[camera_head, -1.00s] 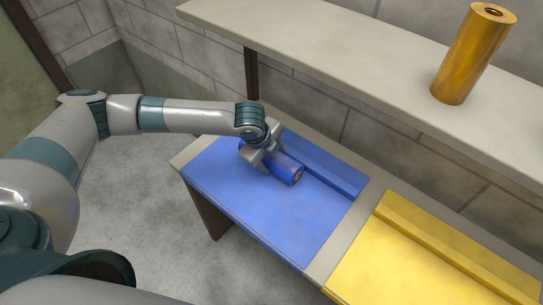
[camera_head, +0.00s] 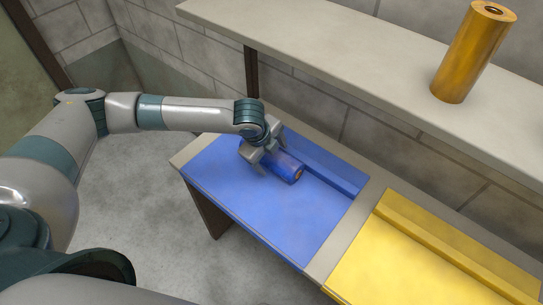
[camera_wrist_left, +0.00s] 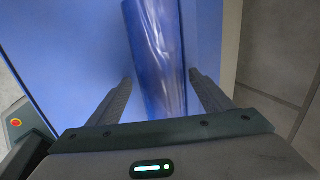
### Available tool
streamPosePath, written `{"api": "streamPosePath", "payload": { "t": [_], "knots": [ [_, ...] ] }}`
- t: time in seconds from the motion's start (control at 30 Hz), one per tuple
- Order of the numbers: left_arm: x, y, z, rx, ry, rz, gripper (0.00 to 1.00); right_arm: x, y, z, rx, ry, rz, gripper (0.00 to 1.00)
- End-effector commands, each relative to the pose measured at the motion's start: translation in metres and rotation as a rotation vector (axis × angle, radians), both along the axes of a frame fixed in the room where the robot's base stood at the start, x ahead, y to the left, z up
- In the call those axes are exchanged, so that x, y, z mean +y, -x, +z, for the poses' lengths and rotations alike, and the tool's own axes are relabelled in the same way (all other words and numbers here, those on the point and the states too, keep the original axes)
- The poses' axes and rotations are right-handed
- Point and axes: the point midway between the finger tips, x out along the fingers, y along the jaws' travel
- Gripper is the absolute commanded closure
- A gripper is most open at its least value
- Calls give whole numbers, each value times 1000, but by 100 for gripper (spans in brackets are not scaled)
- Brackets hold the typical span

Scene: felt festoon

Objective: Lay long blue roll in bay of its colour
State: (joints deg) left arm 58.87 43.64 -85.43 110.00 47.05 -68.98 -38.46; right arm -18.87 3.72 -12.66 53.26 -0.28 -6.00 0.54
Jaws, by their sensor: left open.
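The long blue roll (camera_head: 289,170) lies on its side in the blue bay (camera_head: 255,215), near the raised blue strip at its back. My left gripper (camera_head: 264,158) is over the roll's left part, with a finger on either side. In the left wrist view the blue roll (camera_wrist_left: 157,60) runs between the two fingers (camera_wrist_left: 160,90), with a visible gap on each side. The left gripper is open. The roll's far left end is mostly hidden behind the gripper in the head view. My right gripper is not in view.
A yellow bay (camera_head: 400,265) with its own raised strip lies to the right, past a grey divider. Above and behind is a grey shelf (camera_head: 350,65) with an upright orange-gold roll (camera_head: 470,55). The front part of the blue bay is clear.

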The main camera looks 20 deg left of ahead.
Motion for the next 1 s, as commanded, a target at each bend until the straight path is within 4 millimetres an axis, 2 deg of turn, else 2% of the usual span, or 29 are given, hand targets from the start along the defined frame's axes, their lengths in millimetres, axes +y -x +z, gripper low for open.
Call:
{"api": "streamPosePath", "payload": {
  "t": [0.17, 0.6, 0.8, 1.0],
  "knots": [
    [2, 6, 21, -2, 2, 0, 26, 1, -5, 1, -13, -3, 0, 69],
    [11, 30, 91, -3, 1, 0, 26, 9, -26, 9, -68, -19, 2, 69],
    [13, 36, 105, -1, 1, 1, 26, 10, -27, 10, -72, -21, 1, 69],
    [13, 36, 108, 0, -1, 1, 26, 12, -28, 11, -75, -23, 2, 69]
  ]
}}
